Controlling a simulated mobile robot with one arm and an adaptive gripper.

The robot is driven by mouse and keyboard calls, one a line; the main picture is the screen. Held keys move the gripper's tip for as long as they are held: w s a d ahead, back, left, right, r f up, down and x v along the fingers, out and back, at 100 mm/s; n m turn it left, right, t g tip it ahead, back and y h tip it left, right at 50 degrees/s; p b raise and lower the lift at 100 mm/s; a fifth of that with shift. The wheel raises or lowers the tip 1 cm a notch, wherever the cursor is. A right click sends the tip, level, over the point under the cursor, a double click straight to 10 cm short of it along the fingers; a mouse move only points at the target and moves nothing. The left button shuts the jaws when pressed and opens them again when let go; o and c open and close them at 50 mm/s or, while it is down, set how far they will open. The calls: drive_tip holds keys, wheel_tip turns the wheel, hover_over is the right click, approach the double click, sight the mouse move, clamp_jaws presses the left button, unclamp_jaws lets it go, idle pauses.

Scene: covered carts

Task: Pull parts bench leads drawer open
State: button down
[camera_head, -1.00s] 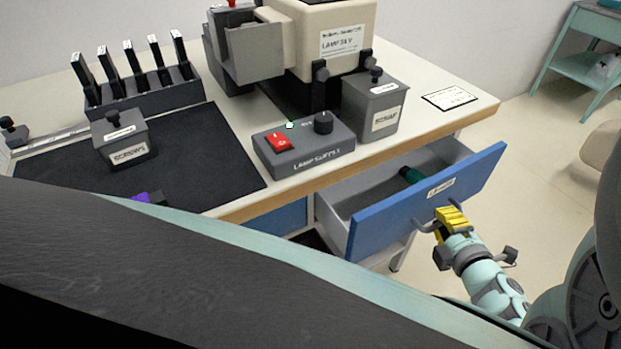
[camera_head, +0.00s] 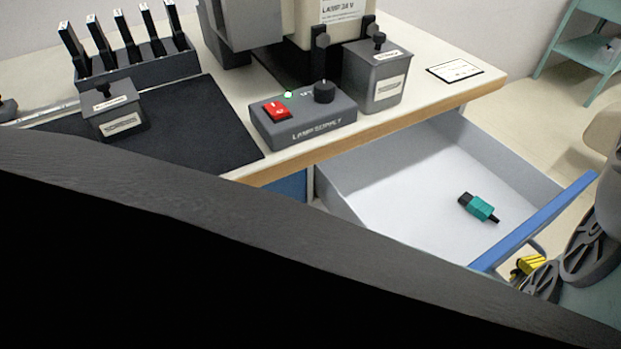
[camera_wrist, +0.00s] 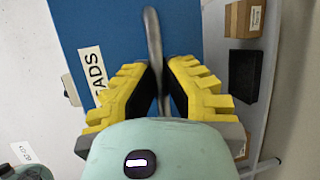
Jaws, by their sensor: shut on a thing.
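The leads drawer (camera_head: 385,185) stands far out from the parts bench (camera_head: 220,178) in the head view. Its blue front (camera_head: 540,222) is at the lower right, and its grey inside is bare but for a green and black connector (camera_head: 479,207). My gripper (camera_head: 528,265) is at the outer side of the blue front, partly hidden by my arm. In the wrist view the yellow-padded fingers (camera_wrist: 160,88) are shut on the grey bar handle (camera_wrist: 153,40). A label ending in "ADS" (camera_wrist: 93,75) shows on the blue front there.
On the bench top are a lamp supply box (camera_head: 303,117) with a red switch, a grey lidded bin (camera_head: 373,78), another lidded bin (camera_head: 116,112) on a black mat, and a rack (camera_head: 137,82) of several upright pieces. A teal shelf (camera_head: 585,50) stands at the back right.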

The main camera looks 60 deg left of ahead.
drive_tip(key=shift+d+f, duration=0.1)
drive_tip(key=shift+d, duration=0.05)
drive_tip(key=c, duration=1)
unclamp_jaws()
drive_tip(key=v, duration=1.2)
